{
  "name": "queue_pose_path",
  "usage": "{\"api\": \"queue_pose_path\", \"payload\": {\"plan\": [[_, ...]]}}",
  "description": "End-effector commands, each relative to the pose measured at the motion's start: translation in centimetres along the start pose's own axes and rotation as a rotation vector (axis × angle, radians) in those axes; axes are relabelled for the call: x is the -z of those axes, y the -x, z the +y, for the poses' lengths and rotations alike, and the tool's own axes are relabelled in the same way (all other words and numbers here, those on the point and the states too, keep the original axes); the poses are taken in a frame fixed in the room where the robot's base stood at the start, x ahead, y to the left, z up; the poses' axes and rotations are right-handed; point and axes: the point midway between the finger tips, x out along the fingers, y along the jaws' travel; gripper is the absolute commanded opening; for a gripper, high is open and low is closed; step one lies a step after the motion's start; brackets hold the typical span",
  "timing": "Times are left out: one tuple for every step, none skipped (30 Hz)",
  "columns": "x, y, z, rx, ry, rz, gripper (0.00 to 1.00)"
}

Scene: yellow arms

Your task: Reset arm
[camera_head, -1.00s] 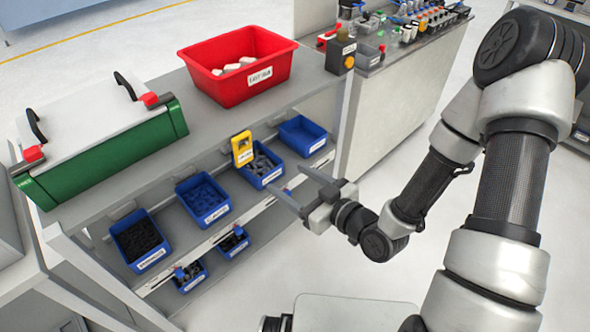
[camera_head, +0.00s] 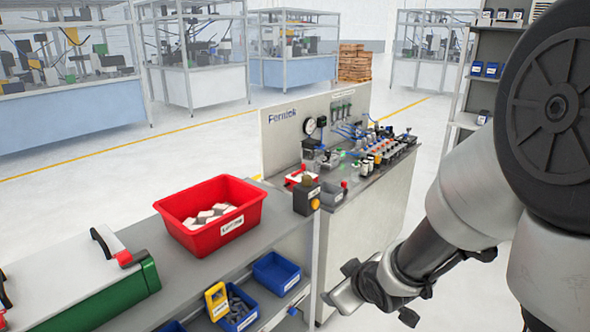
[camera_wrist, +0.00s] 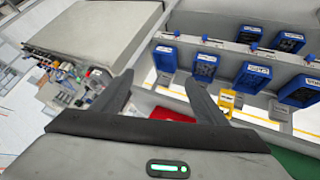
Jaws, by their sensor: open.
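My gripper (camera_head: 343,298) is in the lower middle of the head view, in front of the shelf bench and beside its right end. In the wrist view my gripper (camera_wrist: 160,95) shows two dark fingers spread apart with nothing between them, so it is open and empty. My arm runs down the right side of the head view, folded, with a large dark joint near the camera. No object touches the fingers.
A red bin (camera_head: 212,215) with white pieces stands on the bench top. Blue bins (camera_head: 275,273) and a yellow item (camera_head: 216,300) are on the shelf below. A green case (camera_head: 120,292) is at lower left. A Fernlok test panel (camera_head: 300,120) stands behind. Floor right of the bench is clear.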

Motion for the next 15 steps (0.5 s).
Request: {"api": "queue_pose_path", "payload": {"plan": [[1.2, 3.2, 2.0, -0.052, -0.035, -0.032, 0.67], [1.4, 4.8, 2.9, -0.075, -0.064, -0.059, 0.67], [1.5, 7.0, 3.8, -0.102, -0.109, -0.091, 0.67], [1.6, 8.7, 4.3, -0.121, -0.144, -0.112, 0.67], [1.7, 10.4, 4.7, -0.135, -0.181, -0.133, 0.67], [1.8, 12.8, 5.0, -0.15, -0.233, -0.156, 0.67], [1.8, 14.5, 5.1, -0.158, -0.275, -0.172, 0.67], [1.9, 16.2, 5.0, -0.161, -0.315, -0.186, 0.67], [1.9, 18.5, 4.8, -0.162, -0.368, -0.202, 0.67], [1.8, 20.0, 4.5, -0.158, -0.408, -0.213, 0.67], [1.8, 21.5, 4.1, -0.152, -0.442, -0.222, 0.67], [1.7, 23.2, 3.4, -0.14, -0.488, -0.233, 0.67], [1.7, 24.4, 3.0, -0.13, -0.517, -0.239, 0.67], [1.6, 25.5, 2.5, -0.118, -0.544, -0.246, 0.67], [1.5, 26.7, 1.8, -0.103, -0.573, -0.254, 0.67]]}}
